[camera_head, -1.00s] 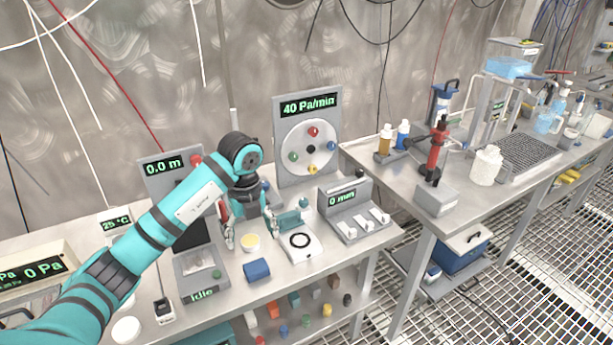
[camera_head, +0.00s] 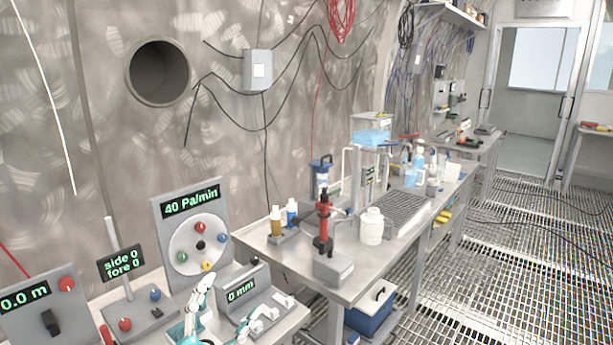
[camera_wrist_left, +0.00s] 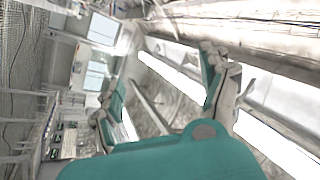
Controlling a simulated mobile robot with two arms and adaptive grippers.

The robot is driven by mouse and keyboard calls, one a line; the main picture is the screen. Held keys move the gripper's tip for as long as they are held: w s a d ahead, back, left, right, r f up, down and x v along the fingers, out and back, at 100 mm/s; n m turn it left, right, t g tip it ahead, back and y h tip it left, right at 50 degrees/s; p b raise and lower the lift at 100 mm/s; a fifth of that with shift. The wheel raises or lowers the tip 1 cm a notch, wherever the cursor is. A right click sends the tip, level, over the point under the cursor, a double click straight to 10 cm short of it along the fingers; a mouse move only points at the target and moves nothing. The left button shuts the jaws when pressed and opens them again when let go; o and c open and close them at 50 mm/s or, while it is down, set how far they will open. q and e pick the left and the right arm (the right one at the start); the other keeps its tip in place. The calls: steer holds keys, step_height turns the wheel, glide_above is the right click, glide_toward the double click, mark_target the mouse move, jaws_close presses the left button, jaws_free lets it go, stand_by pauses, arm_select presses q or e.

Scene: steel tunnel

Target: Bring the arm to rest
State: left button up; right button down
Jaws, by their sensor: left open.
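My left gripper (camera_head: 238,296) shows at the bottom edge of the head view, with its pale and teal fingers pointing upward and spread apart. It is open, with nothing between the fingers. It appears in front of the box reading 0 mm (camera_head: 241,290); I cannot tell the gap between them. Most of my left arm is out of the picture. In the left wrist view both fingers of the gripper (camera_wrist_left: 165,72) stand wide apart, with the room tilted on its side behind them. My right gripper is not in view.
A dial panel reading 40 Pa/min (camera_head: 190,235) and a side/fore display (camera_head: 121,263) stand on the near bench. The bench to the right holds a red stand (camera_head: 323,222), a white jar (camera_head: 372,227) and a dark rack (camera_head: 405,214). Grating floor (camera_head: 470,285) lies open at right.

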arm_select(q)
steer(key=s+a+f+n+g+y, duration=0.4)
steer(key=a+f+n+y, duration=0.15)
steer(key=f, duration=0.35)
steer(key=s+a+f+n+g+y, duration=0.45)
steer(key=f+n+y, duration=0.2)
steer(key=f, duration=0.35)
steer(key=s+d+f+g+h, duration=0.1)
steer(key=s+f+g, duration=0.35)
steer(key=s, duration=0.45)
steer(key=s+d+f+g+h, duration=0.2)
steer(key=s+f+g, duration=0.3)
steer(key=s, duration=0.4)
step_height(320, 180, down, 27)
steer(key=s, duration=0.2)
steer(key=s+a+f+g, duration=0.1)
steer(key=s+a+f, duration=0.2)
steer(key=s+f, duration=1.2)
steer(key=shift+s+a+f+m+y, duration=0.15)
steer(key=shift+s+f+m+y, duration=0.15)
steer(key=shift+s, duration=0.2)
